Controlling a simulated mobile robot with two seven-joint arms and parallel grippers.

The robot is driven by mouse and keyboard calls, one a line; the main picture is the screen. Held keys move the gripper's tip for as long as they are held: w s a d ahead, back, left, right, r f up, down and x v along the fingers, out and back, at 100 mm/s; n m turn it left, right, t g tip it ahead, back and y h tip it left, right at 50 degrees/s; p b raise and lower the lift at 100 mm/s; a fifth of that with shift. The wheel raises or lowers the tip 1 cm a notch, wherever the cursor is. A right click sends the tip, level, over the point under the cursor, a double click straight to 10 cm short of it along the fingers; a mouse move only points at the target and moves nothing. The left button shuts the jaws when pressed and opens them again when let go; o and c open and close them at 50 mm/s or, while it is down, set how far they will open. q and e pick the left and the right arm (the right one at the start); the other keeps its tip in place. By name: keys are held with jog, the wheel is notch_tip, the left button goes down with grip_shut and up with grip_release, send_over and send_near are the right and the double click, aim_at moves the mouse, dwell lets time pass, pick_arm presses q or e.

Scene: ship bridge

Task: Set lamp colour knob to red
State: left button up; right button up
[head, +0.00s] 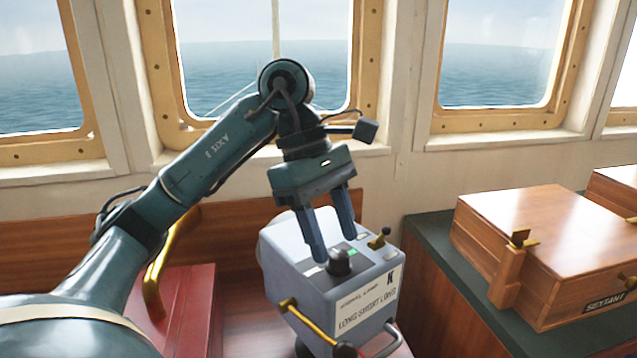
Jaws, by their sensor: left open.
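The signal lamp (308,270) is a grey box with a white label reading "SIGNAL LAMP" and "LONG SHORT LONG". My right gripper is not in view.
A brass handle (303,318) and a grey bar stick out at the lamp's front. A wooden sextant box (545,240) stands on the green-topped counter (433,243) at right. A red box (188,310) is at left. Windows line the wall behind.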

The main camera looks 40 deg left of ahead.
pick_arm(q)
jog(key=p+v, duration=0.3)
jog(key=v, duration=0.8)
jog(key=shift+p, duration=0.35)
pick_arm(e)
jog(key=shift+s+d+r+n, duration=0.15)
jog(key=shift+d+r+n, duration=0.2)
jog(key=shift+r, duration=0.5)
pick_arm(q)
jog(key=shift+a+r, duration=0.1)
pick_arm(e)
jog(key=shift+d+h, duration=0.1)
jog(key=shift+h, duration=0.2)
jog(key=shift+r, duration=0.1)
